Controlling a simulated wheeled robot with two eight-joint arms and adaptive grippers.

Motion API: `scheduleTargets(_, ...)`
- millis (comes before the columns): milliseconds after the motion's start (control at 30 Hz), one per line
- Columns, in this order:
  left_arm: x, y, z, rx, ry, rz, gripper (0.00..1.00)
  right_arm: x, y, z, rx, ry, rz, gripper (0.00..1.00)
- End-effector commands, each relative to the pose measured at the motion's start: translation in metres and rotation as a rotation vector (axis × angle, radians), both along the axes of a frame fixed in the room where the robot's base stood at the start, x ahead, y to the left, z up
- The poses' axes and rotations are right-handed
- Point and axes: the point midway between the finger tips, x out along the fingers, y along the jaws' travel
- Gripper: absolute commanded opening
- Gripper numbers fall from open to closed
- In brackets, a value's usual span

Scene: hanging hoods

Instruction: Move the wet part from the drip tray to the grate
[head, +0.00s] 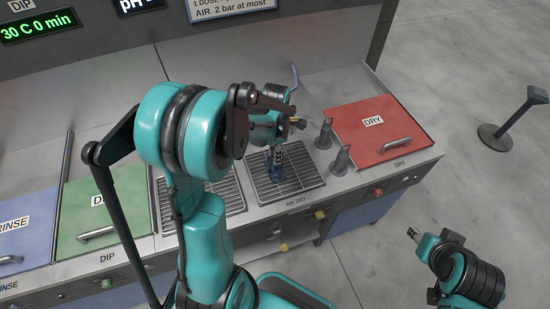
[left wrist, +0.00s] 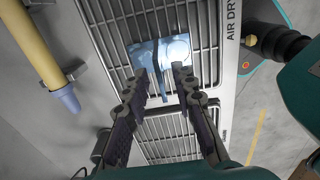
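The wet part (head: 278,178) is a glossy blue piece lying on the right-hand grate (head: 262,194), above the AIR DRY label. In the left wrist view the part (left wrist: 174,48) rests on the bars, with a narrow stem pointing towards me. My left gripper (head: 279,157) is low over this grate. In the left wrist view its fingertips (left wrist: 163,76) stand apart on either side of the stem, with gaps visible. The left slatted drip tray (head: 230,200) shows no part on its visible area; my arm hides some of it. My right gripper (head: 414,234) is away from the bench at lower right.
A red DRY lid (head: 372,140) is shut right of the grate. Two grey posts (head: 342,160) stand between them. A green DIP lid (head: 85,225) and blue RINSE lid (head: 25,225) are at left. A yellow tube (left wrist: 32,45) is beside the grate. A floor stand (head: 510,125) is far right.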

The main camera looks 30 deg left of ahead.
Motion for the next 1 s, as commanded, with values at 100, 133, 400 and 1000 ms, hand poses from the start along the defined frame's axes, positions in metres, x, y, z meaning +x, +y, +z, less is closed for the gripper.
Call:
scheduleTargets(100,0.000,0.000,0.032,0.000,0.000,0.000,0.26,0.000,0.000,0.011,0.000,0.000,0.000,0.40)
scheduleTargets(133,0.000,0.000,0.038,0.000,0.000,0.000,0.26,0.000,0.000,0.012,0.000,0.000,0.000,0.40)
scheduleTargets(400,0.000,0.000,0.074,0.000,0.000,-0.002,0.26,0.000,0.000,0.020,0.000,0.000,0.000,0.40)
scheduleTargets(1000,-0.081,-0.082,0.146,0.380,-0.299,-1.642,0.26,0.000,0.000,0.020,0.000,0.000,0.000,0.40)
